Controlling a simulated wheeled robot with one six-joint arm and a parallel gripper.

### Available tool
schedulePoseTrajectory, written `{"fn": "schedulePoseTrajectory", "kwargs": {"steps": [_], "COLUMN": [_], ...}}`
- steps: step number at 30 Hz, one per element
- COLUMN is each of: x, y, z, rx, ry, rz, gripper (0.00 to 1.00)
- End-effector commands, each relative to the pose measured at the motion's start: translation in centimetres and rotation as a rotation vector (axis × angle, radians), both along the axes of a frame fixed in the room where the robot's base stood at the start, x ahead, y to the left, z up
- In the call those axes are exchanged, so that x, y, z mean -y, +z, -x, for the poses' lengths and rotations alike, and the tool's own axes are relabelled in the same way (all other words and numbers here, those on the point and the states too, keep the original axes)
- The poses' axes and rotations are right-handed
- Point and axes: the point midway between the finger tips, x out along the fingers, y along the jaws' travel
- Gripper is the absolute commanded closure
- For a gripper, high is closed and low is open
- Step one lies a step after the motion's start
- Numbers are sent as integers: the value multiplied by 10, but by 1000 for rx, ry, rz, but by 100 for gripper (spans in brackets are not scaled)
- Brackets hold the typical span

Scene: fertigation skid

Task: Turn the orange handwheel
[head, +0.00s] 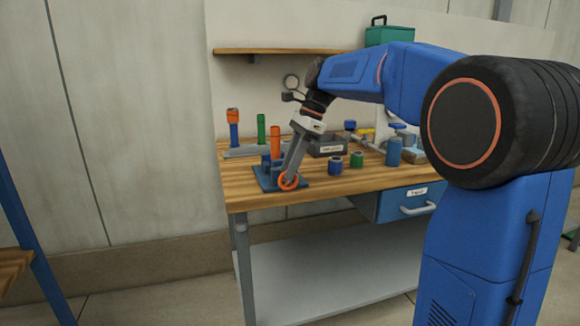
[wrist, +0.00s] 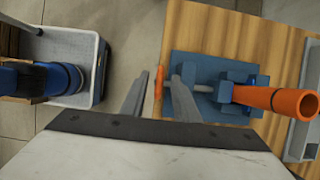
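The orange handwheel (head: 289,182) is at the front of a blue fixture (head: 266,184) near the left front part of the wooden bench. In the wrist view the handwheel (wrist: 158,90) shows edge-on as a thin orange strip. A grey spindle joins it to the blue fixture (wrist: 215,64). My gripper (head: 290,176) reaches down to the wheel in the head view and partly covers it. In the wrist view my gripper (wrist: 160,76) is open, one finger on each side of the wheel rim, with visible gaps on both sides.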

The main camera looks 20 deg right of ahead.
Motion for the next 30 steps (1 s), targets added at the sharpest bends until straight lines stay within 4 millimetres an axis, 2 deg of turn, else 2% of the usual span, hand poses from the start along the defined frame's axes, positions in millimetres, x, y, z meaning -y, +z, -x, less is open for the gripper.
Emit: {"fn": "schedulePoseTrajectory", "kwargs": {"steps": [2, 3, 6, 19, 30], "x": [0, 0, 0, -3, -17], "y": [0, 0, 0, 1, 0], "z": [0, 0, 0, 0, 0], "rx": [0, 0, 0, 1, 3], "ry": [0, 0, 0, 3, 7], "rz": [0, 0, 0, 47, 309], "gripper": [72, 77, 100, 100, 100]}}
